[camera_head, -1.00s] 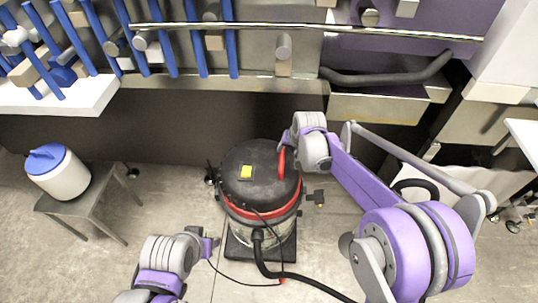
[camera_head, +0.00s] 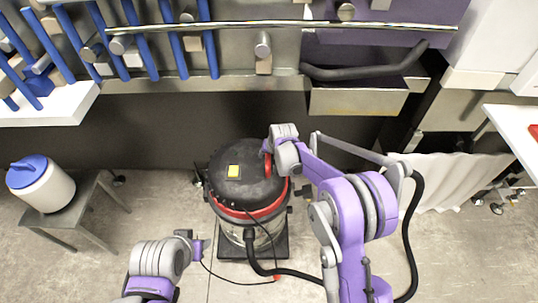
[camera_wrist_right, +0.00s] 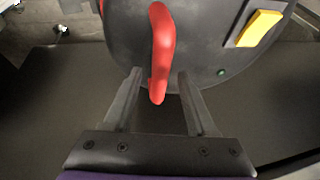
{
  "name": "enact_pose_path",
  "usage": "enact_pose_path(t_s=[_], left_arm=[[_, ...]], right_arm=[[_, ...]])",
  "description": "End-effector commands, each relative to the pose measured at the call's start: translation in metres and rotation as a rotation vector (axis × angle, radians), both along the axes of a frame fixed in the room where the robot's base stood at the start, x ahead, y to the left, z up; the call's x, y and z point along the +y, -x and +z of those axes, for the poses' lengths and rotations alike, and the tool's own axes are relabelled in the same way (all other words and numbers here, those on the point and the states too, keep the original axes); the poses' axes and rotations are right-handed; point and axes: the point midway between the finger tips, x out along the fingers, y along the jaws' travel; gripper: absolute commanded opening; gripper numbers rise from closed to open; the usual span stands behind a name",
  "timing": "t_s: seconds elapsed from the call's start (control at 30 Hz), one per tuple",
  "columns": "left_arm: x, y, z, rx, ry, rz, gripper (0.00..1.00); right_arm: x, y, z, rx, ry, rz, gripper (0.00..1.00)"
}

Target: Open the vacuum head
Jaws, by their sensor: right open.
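The vacuum head (camera_head: 240,185) is the black dome on top of a canister vacuum (camera_head: 262,236) standing on the floor, with a red band around its lower edge. Its red handle (camera_wrist_right: 162,40) shows in the wrist view, with a yellow patch (camera_wrist_right: 259,28) to the right. The head sits on the canister. My right gripper (camera_wrist_right: 159,72) is open, with the handle's lower end between its fingers and gaps visible on both sides. In the head view my right gripper (camera_head: 269,150) is at the dome's right side. My left gripper (camera_head: 203,246) is left of the canister; its jaws are unclear.
A black hose (camera_head: 290,272) runs from the canister's front across the floor. A white container with a blue lid (camera_head: 40,184) stands on a grey stool (camera_head: 85,205) at left. The steel machine with blue bars (camera_head: 205,40) is behind. Floor left of the vacuum is clear.

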Motion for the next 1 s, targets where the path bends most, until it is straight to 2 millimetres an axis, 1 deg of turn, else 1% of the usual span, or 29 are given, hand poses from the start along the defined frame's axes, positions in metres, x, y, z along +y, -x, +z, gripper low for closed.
enact_pose_path(t_s=[0.03,0.07,0.1,0.27,0.3,0.37,1.0], left_arm=[[0.0,0.0,0.0,0.0,0.0,0.0,0.5],[0.0,0.0,0.0,0.0,0.0,0.0,0.5],[0.0,0.0,0.0,0.0,0.0,0.0,0.5],[0.0,0.0,0.0,0.0,0.0,0.0,0.5],[0.0,0.0,0.0,0.0,0.0,0.0,0.5],[0.0,0.0,0.0,0.0,0.0,0.0,0.5],[0.0,0.0,0.0,0.0,0.0,0.0,0.5]], right_arm=[[0.0,0.0,0.0001,0.0,0.0,0.0,0.57],[-0.0001,0.0001,0.0002,0.0,0.0,0.0,0.53],[0.0,0.0001,0.0002,0.0,0.0,0.0,0.46],[-0.0002,0.0001,0.0004,0.0,0.0,0.0,0.17],[-0.0002,0.0001,0.0004,0.0,0.0,0.0,0.1],[-0.0002,0.0001,0.0005,0.0,0.0,0.0,0.0],[-0.0001,0.0,0.0007,0.0,0.0,0.0,0.0]])
